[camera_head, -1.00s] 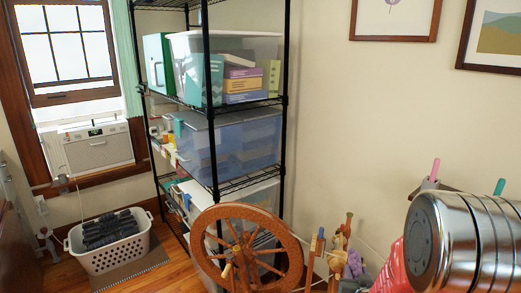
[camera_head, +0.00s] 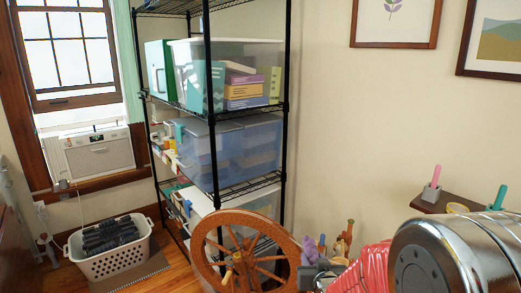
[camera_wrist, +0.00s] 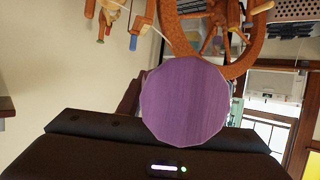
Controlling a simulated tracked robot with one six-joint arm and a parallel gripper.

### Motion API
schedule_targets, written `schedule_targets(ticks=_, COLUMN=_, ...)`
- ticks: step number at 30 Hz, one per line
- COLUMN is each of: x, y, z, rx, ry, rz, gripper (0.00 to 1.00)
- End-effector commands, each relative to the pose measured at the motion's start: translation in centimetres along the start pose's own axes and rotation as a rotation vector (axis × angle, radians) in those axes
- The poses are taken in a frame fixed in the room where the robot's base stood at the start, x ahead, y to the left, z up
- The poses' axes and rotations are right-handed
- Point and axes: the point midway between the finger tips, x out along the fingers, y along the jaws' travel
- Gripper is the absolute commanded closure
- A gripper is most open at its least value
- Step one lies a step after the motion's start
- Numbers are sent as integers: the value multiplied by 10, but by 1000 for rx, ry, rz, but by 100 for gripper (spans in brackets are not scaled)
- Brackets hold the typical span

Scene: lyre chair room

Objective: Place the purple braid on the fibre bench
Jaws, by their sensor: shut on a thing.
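The purple braid (camera_head: 309,249) shows as a small purple lump left of centre-right in the head view, beside the spinning wheel's rim. My gripper (camera_head: 320,268) is a small grey shape just below it, shut on it, partly hidden by my arm. In the wrist view the braid (camera_wrist: 186,104) fills the middle as a pale-striped purple round face, held before the dark gripper body. Its far side is hidden. I cannot make out which surface is the fibre bench.
A wooden spinning wheel (camera_head: 245,252) stands close to my gripper, with wooden posts (camera_head: 345,238) on its right. Behind is a black wire rack (camera_head: 285,150) with bins. A dark ledge (camera_head: 430,207) with pink and teal handles is at right. A laundry basket (camera_head: 115,262) is on the floor.

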Motion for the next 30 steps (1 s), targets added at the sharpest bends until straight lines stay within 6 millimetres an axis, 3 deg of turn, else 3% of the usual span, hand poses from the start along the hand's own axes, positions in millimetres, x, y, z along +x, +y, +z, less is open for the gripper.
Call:
schedule_targets(ticks=12, x=-20, y=0, z=70, rx=0, ry=-3, rz=1, gripper=90)
schedule_targets(ticks=30, x=-22, y=1, z=73, rx=1, ry=0, rz=2, gripper=90)
